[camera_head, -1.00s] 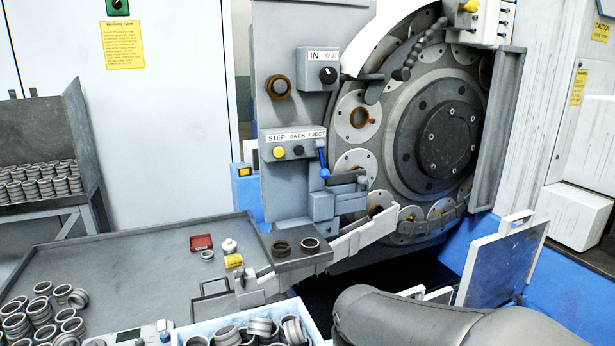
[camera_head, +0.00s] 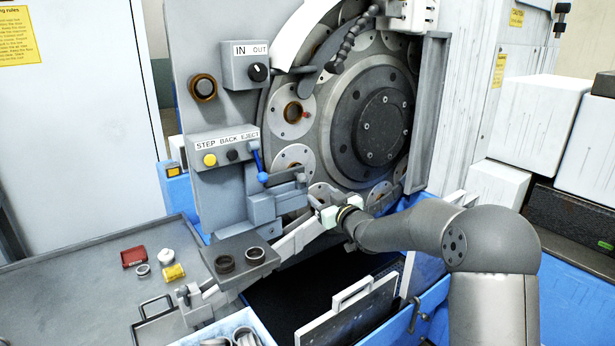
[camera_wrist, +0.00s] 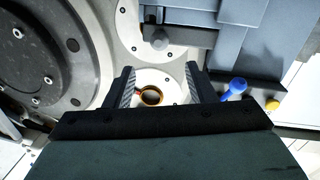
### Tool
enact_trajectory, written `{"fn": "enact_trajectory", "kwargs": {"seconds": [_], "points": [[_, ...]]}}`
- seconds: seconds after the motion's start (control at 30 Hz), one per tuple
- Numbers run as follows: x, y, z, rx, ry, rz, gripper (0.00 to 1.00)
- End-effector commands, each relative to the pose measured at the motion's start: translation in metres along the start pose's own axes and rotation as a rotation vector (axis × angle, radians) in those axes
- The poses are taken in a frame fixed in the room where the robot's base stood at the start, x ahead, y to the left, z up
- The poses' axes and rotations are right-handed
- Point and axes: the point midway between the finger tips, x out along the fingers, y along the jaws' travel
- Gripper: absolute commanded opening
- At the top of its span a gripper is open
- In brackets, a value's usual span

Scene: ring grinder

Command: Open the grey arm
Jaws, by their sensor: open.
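A dark grey curved arm (camera_head: 317,76) crosses the upper left of the ring wheel (camera_head: 345,118), right of the IN/OUT switch. Below it, a short grey bar with a knob (camera_head: 299,178) juts over the wheel beside the blue lever (camera_head: 256,163); the knob also shows in the wrist view (camera_wrist: 158,40). I cannot tell which one is the grey arm. My gripper (camera_head: 322,207) is in front of the wheel's lower left, below the knob. In the wrist view my gripper (camera_wrist: 160,88) is open and empty. A wheel disc with an orange ring (camera_wrist: 150,96) shows between its fingers, farther off.
A pale chute (camera_head: 295,240) runs beneath my gripper to a holder with two rings (camera_head: 239,262). A grey table (camera_head: 70,300) is at lower left.

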Motion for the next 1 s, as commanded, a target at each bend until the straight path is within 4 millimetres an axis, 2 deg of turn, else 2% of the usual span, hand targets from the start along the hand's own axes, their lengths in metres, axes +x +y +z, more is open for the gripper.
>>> {"fn": "enact_trajectory", "kwargs": {"seconds": [0.03, 0.3, 0.5, 0.7, 1.0], "points": [[0.013, -0.001, -0.003, 0.002, 0.001, -0.002, 0.5], [0.072, 0.0, -0.003, 0.001, -0.001, 0.0, 0.5], [0.109, 0.0, -0.002, 0.0, -0.001, 0.0, 0.5], [0.127, 0.0, 0.0, -0.001, -0.002, 0.0, 0.5], [0.13, 0.0, 0.0, 0.0, -0.002, 0.001, 0.5]]}}
